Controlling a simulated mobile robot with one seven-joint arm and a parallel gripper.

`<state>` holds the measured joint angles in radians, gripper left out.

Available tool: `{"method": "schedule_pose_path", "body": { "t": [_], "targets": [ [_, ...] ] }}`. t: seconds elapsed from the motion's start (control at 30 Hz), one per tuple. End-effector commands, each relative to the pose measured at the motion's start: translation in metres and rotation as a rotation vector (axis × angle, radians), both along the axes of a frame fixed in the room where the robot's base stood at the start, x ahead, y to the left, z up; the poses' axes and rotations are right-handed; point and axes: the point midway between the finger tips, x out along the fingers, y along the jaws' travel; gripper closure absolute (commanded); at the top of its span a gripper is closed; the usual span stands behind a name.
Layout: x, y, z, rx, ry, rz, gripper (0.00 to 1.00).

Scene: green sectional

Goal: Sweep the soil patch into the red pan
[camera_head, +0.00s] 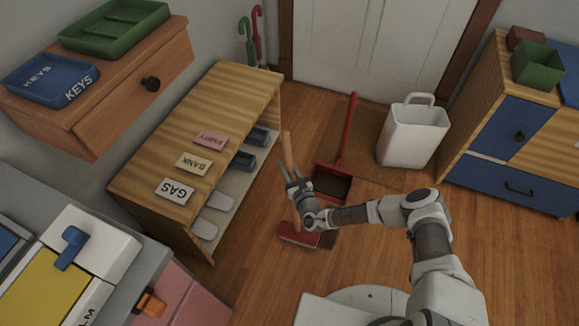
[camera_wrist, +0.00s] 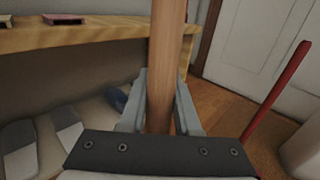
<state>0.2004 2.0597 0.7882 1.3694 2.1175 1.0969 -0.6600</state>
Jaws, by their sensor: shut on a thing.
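A broom with a wooden handle (camera_head: 287,150) and a red head (camera_head: 298,239) stands nearly upright, its head down at the floor. My gripper (camera_head: 297,186) is shut on the handle, which also fills the middle of the wrist view (camera_wrist: 166,70). The red pan (camera_head: 332,184) lies on the floor beyond the broom head, its dark inside facing me. Its long red handle (camera_head: 347,130) rises toward the door and shows at the right of the wrist view (camera_wrist: 278,90). A dark patch (camera_head: 327,240), likely the soil, shows at the right end of the broom head, partly hidden by my arm.
A wooden shelf unit (camera_head: 225,100) with labels and shoes stands close left of the broom. A white bin (camera_head: 413,132) stands right of the pan on a brown mat (camera_head: 372,150). A blue-fronted cabinet (camera_head: 510,185) is at right. Wooden floor (camera_head: 480,240) lies clear at right.

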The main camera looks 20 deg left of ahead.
Motion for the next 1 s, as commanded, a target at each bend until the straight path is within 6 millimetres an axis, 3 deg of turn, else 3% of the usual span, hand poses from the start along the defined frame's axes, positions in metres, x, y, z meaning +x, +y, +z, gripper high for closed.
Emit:
{"method": "schedule_pose_path", "body": {
  "t": [0.17,0.47,0.8,1.0],
  "targets": [
    [0.003,0.010,-0.001,0.001,-0.002,0.000,1.00],
    [0.002,0.008,-0.002,0.001,0.003,0.000,1.00],
    [0.001,-0.019,0.002,-0.001,0.003,-0.002,1.00],
    [0.001,-0.026,0.002,0.001,0.000,0.000,1.00]
  ]
}}
